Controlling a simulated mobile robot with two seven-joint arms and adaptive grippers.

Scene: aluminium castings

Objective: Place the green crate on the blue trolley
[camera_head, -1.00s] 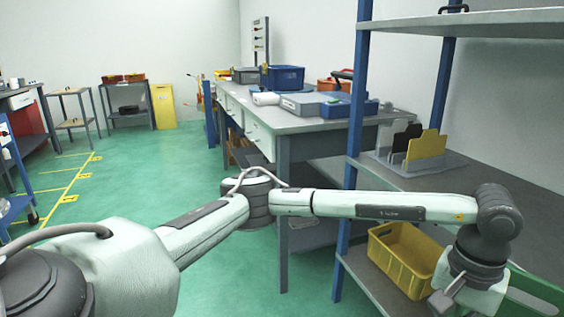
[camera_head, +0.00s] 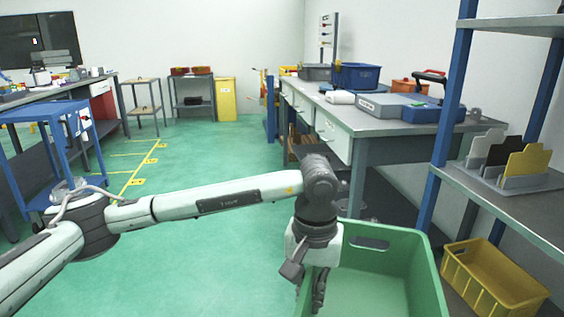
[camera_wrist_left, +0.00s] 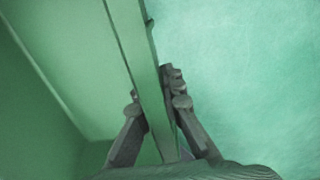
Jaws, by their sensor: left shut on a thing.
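The green crate (camera_head: 372,290) is at the bottom right of the head view, in front of the shelf rack, its lower part cut off by the frame. My left gripper (camera_head: 318,285) comes down on the crate's left wall. In the left wrist view the two fingers (camera_wrist_left: 160,108) stand on either side of the green crate wall (camera_wrist_left: 140,60), shut on it. The crate's inside looks empty where it shows. The blue trolley (camera_head: 45,115) stands at the far left of the head view, with a flat top and a lower shelf. My right gripper is not in view.
A shelf rack (camera_head: 445,165) with a yellow crate (camera_head: 492,275) stands on the right. A workbench (camera_head: 350,122) with boxes stands behind the crate. The green floor (camera_head: 200,255) between crate and trolley is clear, with yellow markings. My left arm spans the lower picture.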

